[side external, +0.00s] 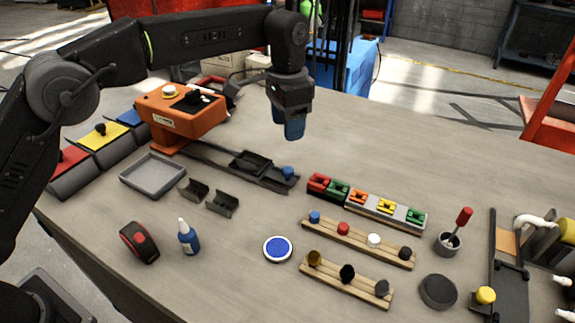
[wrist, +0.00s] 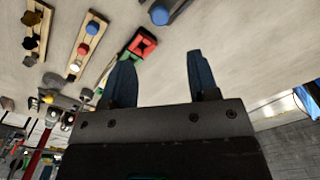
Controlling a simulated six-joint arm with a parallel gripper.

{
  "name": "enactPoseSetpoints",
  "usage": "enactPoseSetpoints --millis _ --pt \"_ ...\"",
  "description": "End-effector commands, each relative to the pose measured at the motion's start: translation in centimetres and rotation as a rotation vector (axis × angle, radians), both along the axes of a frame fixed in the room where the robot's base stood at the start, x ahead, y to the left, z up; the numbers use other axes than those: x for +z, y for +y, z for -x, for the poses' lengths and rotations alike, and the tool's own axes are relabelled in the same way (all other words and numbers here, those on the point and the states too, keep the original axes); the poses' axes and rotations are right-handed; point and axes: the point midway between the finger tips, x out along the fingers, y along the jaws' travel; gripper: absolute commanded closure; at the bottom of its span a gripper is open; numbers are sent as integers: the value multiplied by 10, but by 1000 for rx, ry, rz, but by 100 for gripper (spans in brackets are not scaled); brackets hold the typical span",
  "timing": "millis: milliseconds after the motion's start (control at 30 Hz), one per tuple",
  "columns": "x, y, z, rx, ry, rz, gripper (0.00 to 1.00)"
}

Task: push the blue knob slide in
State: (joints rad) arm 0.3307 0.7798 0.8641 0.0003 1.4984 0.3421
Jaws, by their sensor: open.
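The blue knob (side external: 287,173) sits on the right end of a long dark slide rail (side external: 225,164) that runs from the orange machine (side external: 181,113). A raised dark block (side external: 251,162) sits on the rail to the left of the knob. The knob also shows at the top edge of the wrist view (wrist: 160,14), with part of the rail. My gripper (side external: 289,132) hangs fingers down, above and behind the knob, apart from it. In the wrist view its two blue fingers (wrist: 160,68) stand apart with nothing between them.
Red and green blocks (side external: 328,187) sit right of the knob. Two wooden racks of knobs (side external: 358,242) (side external: 345,283) and a blue disc (side external: 278,249) lie in front. A grey tray (side external: 153,176) and small dark brackets (side external: 222,203) lie to the left. The table behind the rail is clear.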

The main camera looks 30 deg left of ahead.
Motion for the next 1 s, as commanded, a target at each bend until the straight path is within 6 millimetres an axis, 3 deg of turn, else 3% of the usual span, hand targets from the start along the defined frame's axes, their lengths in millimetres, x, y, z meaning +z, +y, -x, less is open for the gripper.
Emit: enactPoseSetpoints --millis 300,500,700,1000 --pt "-67 1 1 2 2 -1 45" --pt "-98 1 1 2 0 -2 45" --pt "-112 1 0 2 -3 -1 45" --pt "-114 1 0 2 -4 0 45"
